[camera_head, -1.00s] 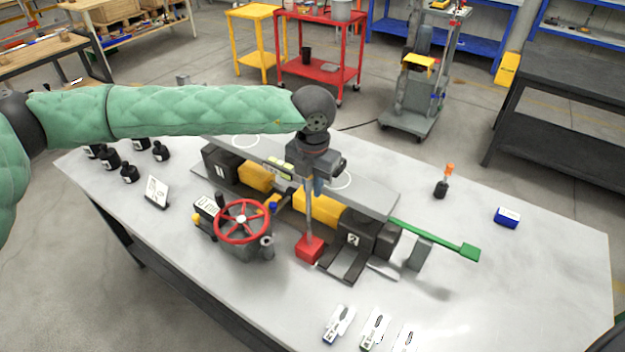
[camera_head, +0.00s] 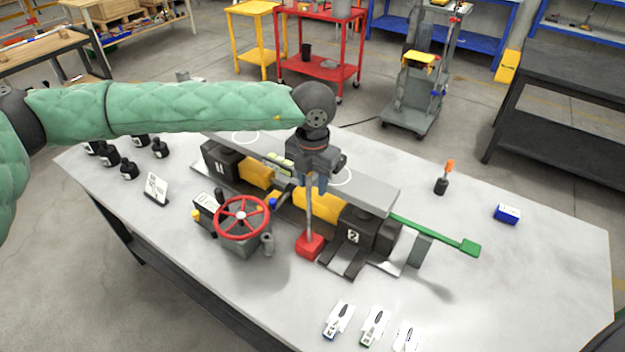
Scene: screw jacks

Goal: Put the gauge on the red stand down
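The gauge has a red block stand (camera_head: 310,246) with a thin grey upright post (camera_head: 309,213). It is upright on the near side of the long grey beam (camera_head: 370,193), just right of the red handwheel. My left gripper (camera_head: 317,186) points down at the top of the post and appears shut on it. The gripper hides the gauge's upper part, and no dial shows. The stand's base is at or very near the grey tabletop (camera_head: 500,285); I cannot tell whether it touches. My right gripper is not in view.
The red handwheel (camera_head: 242,218) stands close left of the stand. Black block "2" (camera_head: 355,237) and dark ramp-like plates (camera_head: 345,259) are close right. A green lever (camera_head: 468,247) sticks out right. White-handled tools (camera_head: 374,326) lie at the front edge. The right tabletop is mostly clear.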

